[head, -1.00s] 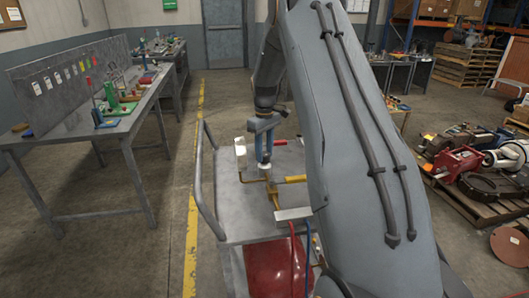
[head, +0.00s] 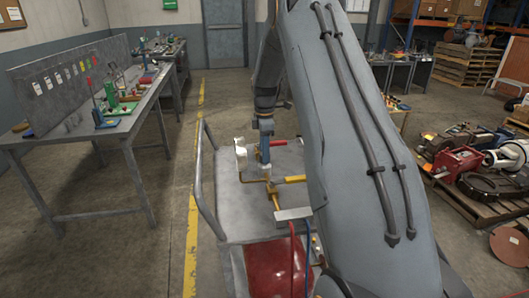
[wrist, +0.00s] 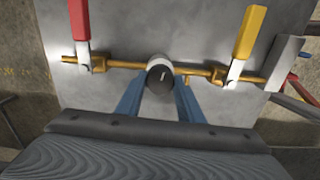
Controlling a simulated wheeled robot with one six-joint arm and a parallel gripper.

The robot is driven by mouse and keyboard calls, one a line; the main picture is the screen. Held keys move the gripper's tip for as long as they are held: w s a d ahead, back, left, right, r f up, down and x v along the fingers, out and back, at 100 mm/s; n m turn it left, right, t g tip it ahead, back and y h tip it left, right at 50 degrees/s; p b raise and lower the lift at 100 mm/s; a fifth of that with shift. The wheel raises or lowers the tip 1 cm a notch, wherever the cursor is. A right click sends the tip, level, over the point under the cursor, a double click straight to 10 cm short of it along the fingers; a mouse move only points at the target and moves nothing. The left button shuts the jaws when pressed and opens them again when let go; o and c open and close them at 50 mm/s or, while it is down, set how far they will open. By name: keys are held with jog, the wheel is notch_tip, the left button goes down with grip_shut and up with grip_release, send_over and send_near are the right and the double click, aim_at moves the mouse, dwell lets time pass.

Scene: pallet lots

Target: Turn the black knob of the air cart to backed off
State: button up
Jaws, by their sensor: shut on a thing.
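The air cart (head: 235,222) stands ahead of me, with a grey top and brass piping across it. The black knob (wrist: 159,84) shows in the wrist view at the middle of the brass pipe (wrist: 125,65), with a short pale mark on its face and a pale body behind it. My gripper (wrist: 159,96) has its two blue fingers on either side of the knob, shut on it. In the head view my gripper (head: 265,152) points down at the pipework, and the knob is hidden there by the fingers.
A red-handled valve (wrist: 79,20) and a yellow-handled valve (wrist: 245,38) flank the knob. Red and blue hoses (head: 292,245) hang at the cart's front. A workbench (head: 100,135) is left; a loaded pallet (head: 480,200) is right.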

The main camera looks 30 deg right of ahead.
jog(key=shift+r+n, duration=0.1)
jog(key=shift+n, duration=1)
jog(key=shift+d, duration=0.1)
jog(key=o, duration=1.1)
jog(key=shift+c, duration=0.2)
jog(key=shift+r+b, duration=0.95)
jog(key=shift+r, duration=2.95)
